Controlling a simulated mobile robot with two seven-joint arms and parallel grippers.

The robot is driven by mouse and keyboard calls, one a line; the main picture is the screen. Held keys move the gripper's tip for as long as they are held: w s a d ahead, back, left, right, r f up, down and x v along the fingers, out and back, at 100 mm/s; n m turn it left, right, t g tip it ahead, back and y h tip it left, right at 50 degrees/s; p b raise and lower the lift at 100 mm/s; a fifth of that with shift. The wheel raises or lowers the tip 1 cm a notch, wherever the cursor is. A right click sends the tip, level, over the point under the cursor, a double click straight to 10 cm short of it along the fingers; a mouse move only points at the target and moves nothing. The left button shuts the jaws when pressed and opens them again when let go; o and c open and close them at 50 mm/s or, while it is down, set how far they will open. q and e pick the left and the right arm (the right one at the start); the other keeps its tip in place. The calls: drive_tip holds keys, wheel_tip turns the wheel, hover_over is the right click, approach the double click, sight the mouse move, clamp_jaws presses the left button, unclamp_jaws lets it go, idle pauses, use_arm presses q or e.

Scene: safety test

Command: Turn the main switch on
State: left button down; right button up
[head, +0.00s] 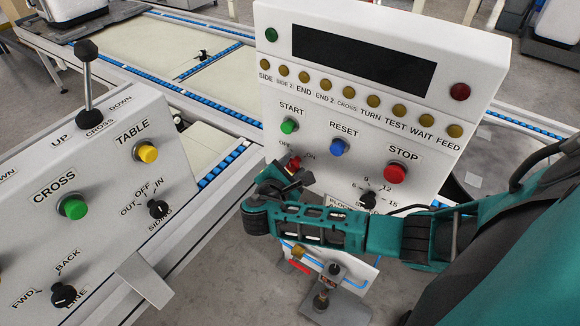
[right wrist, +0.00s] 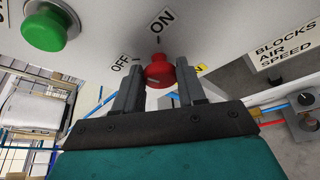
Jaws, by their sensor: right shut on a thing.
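The main switch is a red rotary knob (head: 293,163) on the white upright panel, below the green START button, with OFF and ON labels around it. In the right wrist view the knob (right wrist: 158,72) sits between the two dark fingers of my right gripper (right wrist: 160,88), one finger on each side. The gripper (head: 284,175) is shut on the knob and partly covers it in the head view. I cannot tell exactly which label the knob points at. My left gripper is not in view.
The panel (head: 265,130) also carries a green START button (head: 289,126), a blue RESET button (head: 338,147) and a red STOP button (head: 396,173). A second console (head: 110,200) with knobs and a lever stands at the left. A small gauge stand (head: 330,285) is below my arm.

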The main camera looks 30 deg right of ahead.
drive_tip(key=shift+s+f+m+t+b, duration=0.15)
drive_tip(key=shift+f+m+t+b, duration=0.2)
drive_tip(key=shift+m+t+b, duration=0.55)
drive_tip(key=shift+f+m+b, duration=0.1)
drive_tip(key=shift+m+b, duration=0.2)
drive_tip(key=shift+m, duration=0.5)
drive_tip(key=m+t+b, duration=0.1)
drive_tip(key=m+b, duration=0.1)
drive_tip(key=m+t+b, duration=0.1)
drive_tip(key=b, duration=0.2)
drive_tip(key=shift+f+m+h, duration=0.2)
drive_tip(key=shift+m+h, duration=0.2)
drive_tip(key=shift+m+b, duration=0.3)
drive_tip(key=shift+b, duration=0.2)
drive_tip(key=shift+r+m+t+b, duration=0.15)
drive_tip(key=shift+m+t+b, duration=0.15)
drive_tip(key=shift+m+b, duration=0.25)
drive_tip(key=o, duration=1)
drive_tip(key=shift+r, duration=0.1)
